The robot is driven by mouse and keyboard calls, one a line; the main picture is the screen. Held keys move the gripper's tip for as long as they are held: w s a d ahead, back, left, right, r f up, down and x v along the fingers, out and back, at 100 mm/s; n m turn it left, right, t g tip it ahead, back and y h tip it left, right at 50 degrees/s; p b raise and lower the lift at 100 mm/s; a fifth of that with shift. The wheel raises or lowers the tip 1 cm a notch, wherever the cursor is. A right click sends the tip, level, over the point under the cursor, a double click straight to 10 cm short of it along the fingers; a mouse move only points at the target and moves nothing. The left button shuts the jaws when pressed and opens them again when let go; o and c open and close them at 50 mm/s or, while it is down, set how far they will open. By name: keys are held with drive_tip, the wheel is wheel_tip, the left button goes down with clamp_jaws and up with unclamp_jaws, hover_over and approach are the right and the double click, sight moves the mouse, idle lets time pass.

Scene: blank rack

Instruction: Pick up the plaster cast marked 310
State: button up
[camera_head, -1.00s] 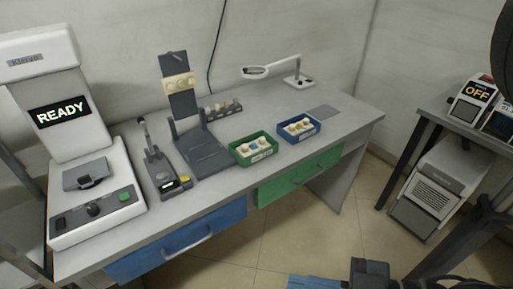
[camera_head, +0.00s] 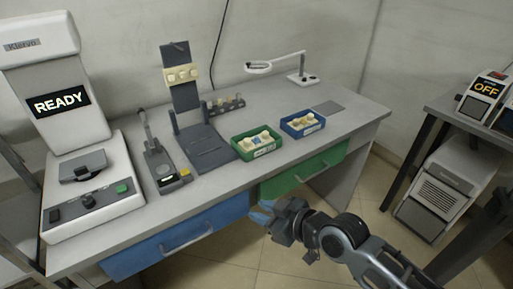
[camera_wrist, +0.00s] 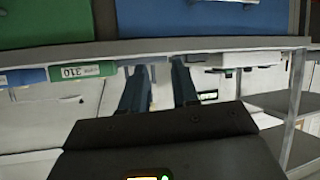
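The green tray (camera_head: 238,151) stands near the front edge of the bench and holds small cream casts (camera_head: 267,138) and something blue. In the wrist view, which is upside down, the front of the green tray (camera_wrist: 82,73) carries a label reading 310. I cannot read a number on any cast. My gripper (camera_head: 262,212) is in front of the bench, below and apart from the tray, near the green drawer. In the wrist view its two fingers (camera_wrist: 159,85) are apart with nothing between them.
A blue tray (camera_head: 304,132) with more casts stands right of the green one. A dark stand (camera_head: 206,150), a small grey device (camera_head: 160,170) and a white READY machine (camera_head: 95,185) stand to the left. The bench edge and the green drawer (camera_head: 303,174) are close to my gripper.

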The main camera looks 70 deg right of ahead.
drive_tip(key=shift+m, duration=0.5)
drive_tip(key=w+d, duration=0.1)
drive_tip(key=d, duration=0.3)
drive_tip(key=w+d+b, duration=0.1)
drive_tip(key=w+d, duration=0.1)
drive_tip(key=d, duration=0.2)
drive_tip(key=w+d+b, duration=0.1)
drive_tip(key=d, duration=0.3)
drive_tip(key=shift+w+d, duration=0.2)
drive_tip(key=shift+w, duration=0.1)
drive_tip(key=t+b, duration=0.1)
approach(249, 139)
drive_tip(key=shift+w+f+n, duration=0.3)
drive_tip(key=shift+w+f, duration=0.1)
drive_tip(key=shift+f, duration=0.05)
drive_tip(key=shift+w+d+t, duration=0.1)
drive_tip(key=shift+d+t, duration=0.1)
drive_tip(key=shift+t, duration=0.1)
drive_tip(key=shift+p+x, duration=0.4)
drive_tip(key=shift+x, duration=3.3)
clamp_jaws()
